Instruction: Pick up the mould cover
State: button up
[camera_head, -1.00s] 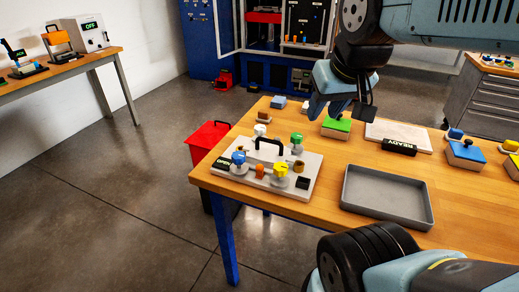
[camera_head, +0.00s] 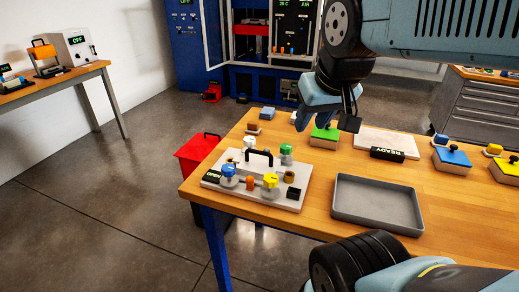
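The mould cover (camera_head: 258,167) appears to be the pale plate with a black arched handle on the white mould base (camera_head: 285,203), near the table's left end. Blue, yellow, green and white knobs stand around it. Whether they press on the cover is too small to tell. My gripper (camera_head: 315,119) hangs fingers down, above and behind the cover to its right, near a green block (camera_head: 324,134). Its fingers look apart with nothing between them. It is clear of the cover and the handle.
An empty grey tray (camera_head: 377,225) lies right of the mould. A pale board (camera_head: 388,139) with a READY label lies behind it. Blue (camera_head: 452,160) and yellow (camera_head: 505,171) blocks stand at the right. A red bin (camera_head: 200,148) stands beside the table's left end.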

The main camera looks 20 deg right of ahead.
aim_at(257, 163)
jog(key=u, duration=0.5)
jog(key=k, duration=1.25)
jog(key=u, duration=0.7)
jog(key=i, duration=0.8)
jog(key=z, duration=0.15)
